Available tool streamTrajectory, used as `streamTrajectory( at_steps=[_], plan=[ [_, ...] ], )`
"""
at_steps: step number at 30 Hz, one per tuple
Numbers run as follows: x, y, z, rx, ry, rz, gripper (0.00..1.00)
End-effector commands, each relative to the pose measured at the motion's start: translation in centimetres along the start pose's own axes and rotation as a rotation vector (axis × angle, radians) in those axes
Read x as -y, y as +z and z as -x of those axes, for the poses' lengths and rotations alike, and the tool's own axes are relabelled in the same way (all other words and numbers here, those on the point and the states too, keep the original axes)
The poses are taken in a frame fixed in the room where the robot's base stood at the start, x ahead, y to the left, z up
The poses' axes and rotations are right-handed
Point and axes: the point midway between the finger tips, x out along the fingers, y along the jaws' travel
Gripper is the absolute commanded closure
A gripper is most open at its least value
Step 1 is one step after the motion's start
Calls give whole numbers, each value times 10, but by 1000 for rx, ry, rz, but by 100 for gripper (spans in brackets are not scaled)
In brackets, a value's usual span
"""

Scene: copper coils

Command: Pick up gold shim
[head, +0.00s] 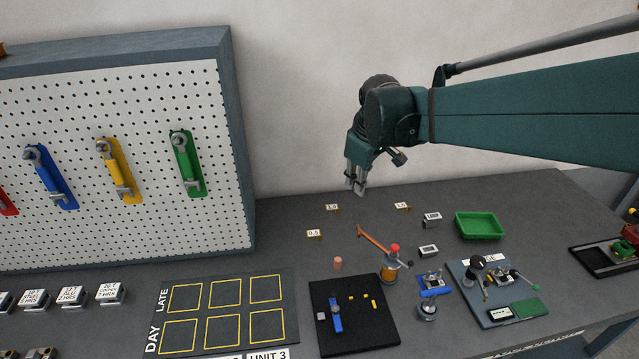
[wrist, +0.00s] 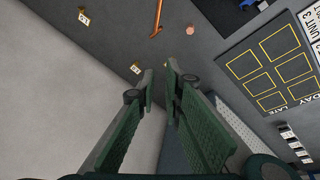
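My gripper (head: 356,187) hangs high above the back of the bench in the head view, pointing down. In the wrist view its two fingers (wrist: 160,82) are apart with nothing between them. Small gold-coloured pieces with white number tags lie on the bench below: one tagged 0.5 (head: 314,233), one at the back (head: 332,208) and one further right (head: 402,206). Two tagged pieces show in the wrist view, a near one (wrist: 136,69) and a farther one (wrist: 84,18). Small yellow pieces (head: 366,298) also lie on the black mat (head: 375,334). I cannot tell which one is the gold shim.
A copper rod (head: 372,239) slants up beside a red-topped post (head: 394,250). A copper cylinder (head: 338,263) stands nearby. A green tray (head: 480,225) and small fixtures are on the right. The pegboard (head: 110,150) rises at left. The bench behind the tags is clear.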

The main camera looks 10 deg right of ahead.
Motion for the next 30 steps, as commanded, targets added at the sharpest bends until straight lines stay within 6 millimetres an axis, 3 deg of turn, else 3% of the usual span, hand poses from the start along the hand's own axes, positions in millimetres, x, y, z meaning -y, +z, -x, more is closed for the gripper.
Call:
streamTrajectory(
  at_steps=[14, 30],
  plan=[
    [-46, -49, -61, 56, -58, 199, 90],
    [-87, -91, -150, 105, -139, 424, 90]
  ],
)
